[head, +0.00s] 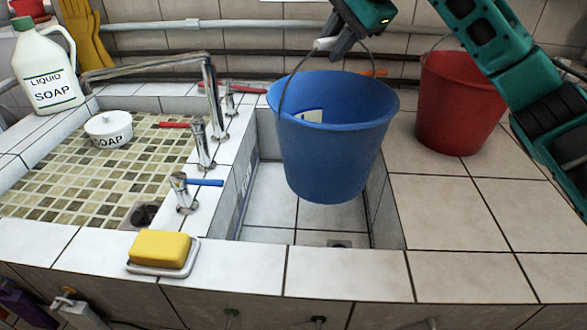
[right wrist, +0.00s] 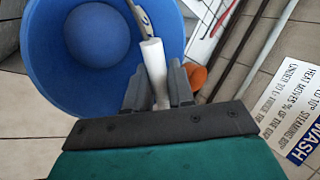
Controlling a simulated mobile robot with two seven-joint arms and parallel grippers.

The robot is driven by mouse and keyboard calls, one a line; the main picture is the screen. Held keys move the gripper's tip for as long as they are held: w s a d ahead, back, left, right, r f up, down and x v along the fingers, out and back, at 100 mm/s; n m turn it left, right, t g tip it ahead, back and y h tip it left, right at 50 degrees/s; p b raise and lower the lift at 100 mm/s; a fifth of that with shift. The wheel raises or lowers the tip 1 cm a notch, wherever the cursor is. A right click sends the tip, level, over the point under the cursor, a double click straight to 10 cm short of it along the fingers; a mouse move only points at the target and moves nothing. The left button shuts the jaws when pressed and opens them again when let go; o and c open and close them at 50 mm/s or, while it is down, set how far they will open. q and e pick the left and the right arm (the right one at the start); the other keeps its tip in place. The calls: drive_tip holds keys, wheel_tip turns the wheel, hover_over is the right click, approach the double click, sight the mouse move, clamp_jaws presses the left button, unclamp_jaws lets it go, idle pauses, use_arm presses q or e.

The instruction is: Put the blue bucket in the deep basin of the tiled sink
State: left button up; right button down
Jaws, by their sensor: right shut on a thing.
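The blue bucket (head: 335,140) hangs upright by its wire handle over the deep basin (head: 268,205) in the head view. Its bottom appears above the basin floor, and part of the basin is hidden behind it. My right gripper (head: 335,45) is above the bucket, shut on the handle's white grip. In the right wrist view the gripper (right wrist: 160,95) holds the white grip (right wrist: 153,60), with the blue bucket (right wrist: 95,95) open beneath. My left gripper is not in view.
A red bucket (head: 455,110) stands on the tiled counter right of the basin. Taps (head: 200,145) line the left edge. Yellow soap (head: 160,248) lies on a dish at the front left. The shallow mosaic basin (head: 80,175) holds a soap pot (head: 108,130).

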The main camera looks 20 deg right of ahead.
drive_tip(key=shift+w+a+f, duration=0.55)
drive_tip(key=shift+a+f+b, duration=0.1)
drive_tip(key=shift+f+b, duration=1.7)
drive_tip(key=shift+f, duration=8.15)
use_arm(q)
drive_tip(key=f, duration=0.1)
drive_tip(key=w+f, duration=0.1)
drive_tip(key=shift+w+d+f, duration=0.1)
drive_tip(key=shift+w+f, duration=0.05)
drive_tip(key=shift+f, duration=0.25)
use_arm(e)
drive_tip(key=c, duration=1.4)
unclamp_jaws()
drive_tip(key=shift+f, duration=0.15)
drive_tip(key=o, duration=0.4)
drive_tip(key=shift+o, duration=0.2)
